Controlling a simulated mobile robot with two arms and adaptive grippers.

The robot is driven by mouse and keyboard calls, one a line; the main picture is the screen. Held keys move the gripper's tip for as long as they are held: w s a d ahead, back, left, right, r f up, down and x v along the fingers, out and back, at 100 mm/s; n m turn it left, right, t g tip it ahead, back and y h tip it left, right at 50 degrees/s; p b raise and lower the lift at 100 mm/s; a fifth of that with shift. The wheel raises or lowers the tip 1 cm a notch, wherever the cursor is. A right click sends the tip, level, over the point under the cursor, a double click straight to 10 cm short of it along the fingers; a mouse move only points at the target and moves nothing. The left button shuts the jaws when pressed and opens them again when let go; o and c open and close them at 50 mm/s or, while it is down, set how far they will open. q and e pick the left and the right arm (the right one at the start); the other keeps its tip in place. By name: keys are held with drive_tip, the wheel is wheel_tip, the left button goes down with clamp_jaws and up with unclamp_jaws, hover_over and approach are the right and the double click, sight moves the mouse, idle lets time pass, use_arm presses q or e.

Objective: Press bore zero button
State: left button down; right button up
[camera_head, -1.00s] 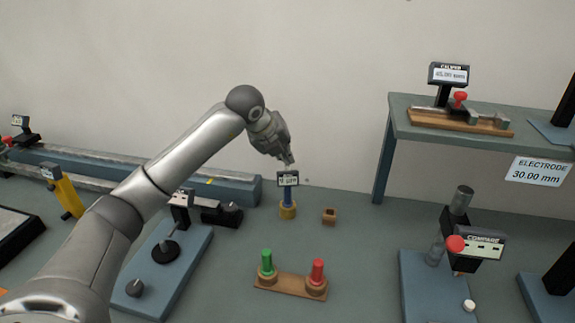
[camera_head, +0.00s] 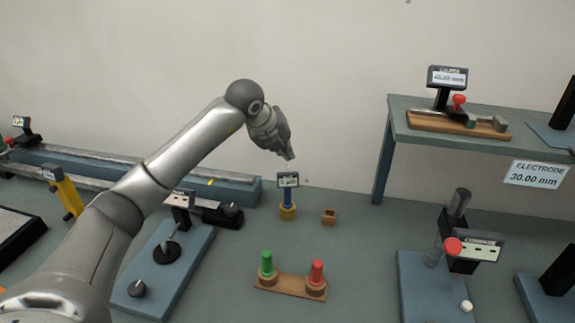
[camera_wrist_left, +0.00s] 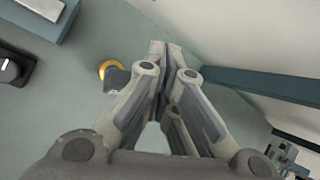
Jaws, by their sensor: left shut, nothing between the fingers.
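The bore gauge (camera_head: 287,194) appears to be the small upright device with a blue stem, a yellow base and a dark display head, standing at the back of the bench. My left gripper (camera_head: 289,156) is shut and empty, just above the display head with a small gap. In the left wrist view its fingertips (camera_wrist_left: 166,45) are together. My right gripper is not in view.
A small brown block (camera_head: 329,216) sits right of the gauge. A wooden stand (camera_head: 290,287) with green and red plugs is in front. A raised shelf (camera_head: 450,138) stands at the right. A long blue-grey rail bed (camera_head: 240,188) runs at the left.

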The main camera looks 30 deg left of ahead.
use_arm(q)
wheel_tip(320, 180, up, 5)
drive_tip(key=p, duration=0.3)
idle(0.9)
